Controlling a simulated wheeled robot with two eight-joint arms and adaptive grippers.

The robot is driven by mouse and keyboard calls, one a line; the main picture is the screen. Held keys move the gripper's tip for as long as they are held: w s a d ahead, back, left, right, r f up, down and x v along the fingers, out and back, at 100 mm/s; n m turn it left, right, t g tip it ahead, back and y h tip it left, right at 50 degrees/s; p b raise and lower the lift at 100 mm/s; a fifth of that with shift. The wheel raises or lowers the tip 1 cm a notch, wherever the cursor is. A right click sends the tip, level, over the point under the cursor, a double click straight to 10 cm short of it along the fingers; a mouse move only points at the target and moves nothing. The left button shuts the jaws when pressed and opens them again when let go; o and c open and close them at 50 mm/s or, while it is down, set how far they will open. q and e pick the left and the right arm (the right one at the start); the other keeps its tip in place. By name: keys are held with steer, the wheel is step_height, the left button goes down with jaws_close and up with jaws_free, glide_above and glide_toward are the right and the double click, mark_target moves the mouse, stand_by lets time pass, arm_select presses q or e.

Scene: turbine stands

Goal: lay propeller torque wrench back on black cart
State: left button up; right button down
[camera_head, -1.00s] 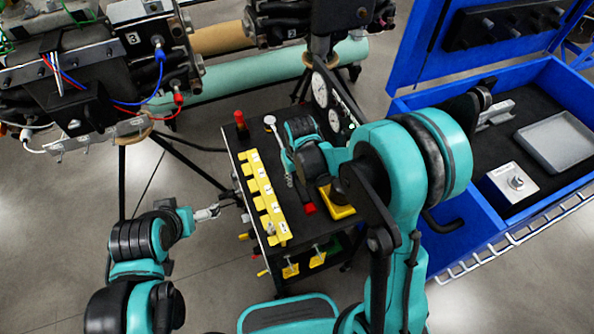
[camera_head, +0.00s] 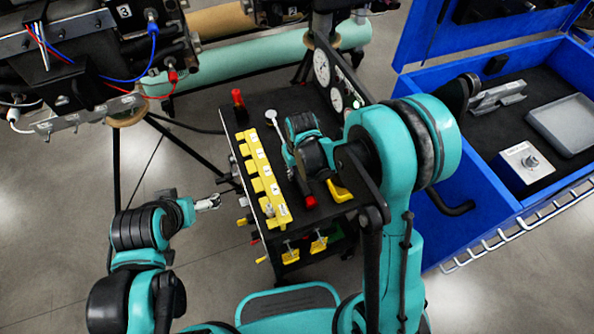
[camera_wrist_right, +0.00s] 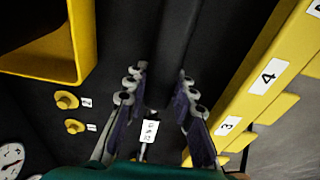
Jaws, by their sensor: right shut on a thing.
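The propeller torque wrench (camera_head: 272,118) has a round silver head and a thin shaft; a red end (camera_head: 310,202) shows below my right wrist. My right gripper is mostly hidden under its wrist in the head view. In the right wrist view my right gripper (camera_wrist_right: 158,92) is shut around the wrench's dark shaft, which has a white label (camera_wrist_right: 149,131). The wrench is over the black cart's top (camera_head: 272,98); whether it touches cannot be told. My left gripper (camera_head: 207,202) is left of the cart, apart from it, its jaws too small to judge.
A yellow numbered rack (camera_head: 262,175) runs along the cart's left side. A yellow holder (camera_head: 340,191) is at its right, gauges (camera_head: 321,68) stand at the back. A red-topped item (camera_head: 237,97) stands at the far left corner. A blue case (camera_head: 470,205) is at right.

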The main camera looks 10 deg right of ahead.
steer(key=shift+f+b, duration=0.3)
steer(key=shift+b, duration=0.05)
steer(key=shift+s+f+b, duration=0.3)
steer(key=shift+f+b, duration=0.1)
steer(key=shift+b, duration=0.05)
stand_by(0.4)
steer(key=c, duration=1.6)
jaws_free()
steer(key=shift+a, duration=0.1)
steer(key=o, duration=0.4)
steer(key=shift+w+f, duration=0.2)
steer(key=shift+w, duration=0.1)
steer(key=shift+s, duration=0.15)
steer(key=shift+o, duration=0.9)
steer(key=shift+r, duration=0.2)
steer(key=shift+r, duration=0.1)
